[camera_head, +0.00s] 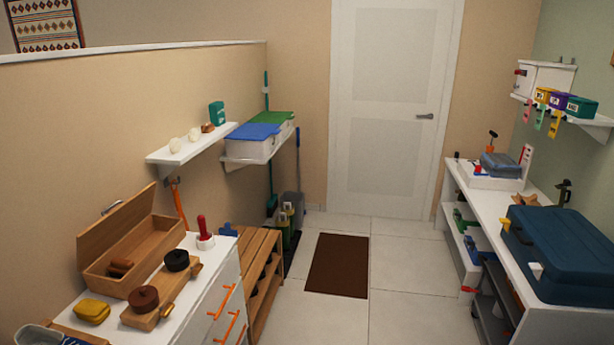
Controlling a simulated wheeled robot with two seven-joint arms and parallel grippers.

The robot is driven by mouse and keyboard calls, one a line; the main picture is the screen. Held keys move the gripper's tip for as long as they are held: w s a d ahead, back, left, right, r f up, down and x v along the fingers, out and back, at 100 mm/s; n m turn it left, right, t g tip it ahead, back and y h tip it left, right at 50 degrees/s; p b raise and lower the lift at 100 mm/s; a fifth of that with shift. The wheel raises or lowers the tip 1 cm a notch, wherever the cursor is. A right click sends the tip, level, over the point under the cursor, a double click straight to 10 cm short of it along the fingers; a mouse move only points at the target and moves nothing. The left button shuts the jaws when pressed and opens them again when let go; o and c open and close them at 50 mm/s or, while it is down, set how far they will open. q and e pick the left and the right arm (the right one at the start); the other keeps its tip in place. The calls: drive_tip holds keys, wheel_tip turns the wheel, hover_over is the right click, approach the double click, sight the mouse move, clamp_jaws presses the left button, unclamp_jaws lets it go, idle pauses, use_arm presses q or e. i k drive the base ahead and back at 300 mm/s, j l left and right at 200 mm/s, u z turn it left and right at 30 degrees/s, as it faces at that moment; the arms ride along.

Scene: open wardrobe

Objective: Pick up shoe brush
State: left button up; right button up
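An open wooden box (150,250) stands on the white cabinet at the lower left, its lid tilted back. A small brown rounded object (121,267) lies inside it; it may be the shoe brush, but it is too small to tell. In front of the box a wooden board (163,312) carries a round brown piece (144,298) and a round black piece (176,260). I cannot tell whether one of these is a brush. Neither of my grippers is in view.
A yellow object (92,312) and a red-handled tool (203,228) also sit on the white cabinet (215,290). A slatted wooden rack (255,250) stands beyond it. A blue case (560,245) lies on the right bench. The tiled floor (400,290) between is clear around a brown mat (338,265).

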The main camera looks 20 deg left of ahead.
sight(118, 267)
drive_tip(key=i+u, duration=0.7)
drive_tip(key=i+l+u, duration=0.2)
drive_tip(key=i+u, duration=0.3)
drive_tip(key=u, duration=0.25)
drive_tip(key=i+u, duration=0.15)
drive_tip(key=u, duration=0.25)
drive_tip(key=i+l+u, duration=0.1)
drive_tip(key=u, duration=0.35)
drive_tip(key=i+l+u, duration=0.1)
drive_tip(key=u, duration=0.3)
drive_tip(key=i+l+u, duration=0.15)
drive_tip(key=u, duration=0.25)
drive_tip(key=i+l+u, duration=0.15)
drive_tip(key=u, duration=0.2)
drive_tip(key=i+l+u, duration=0.15)
drive_tip(key=u, duration=0.15)
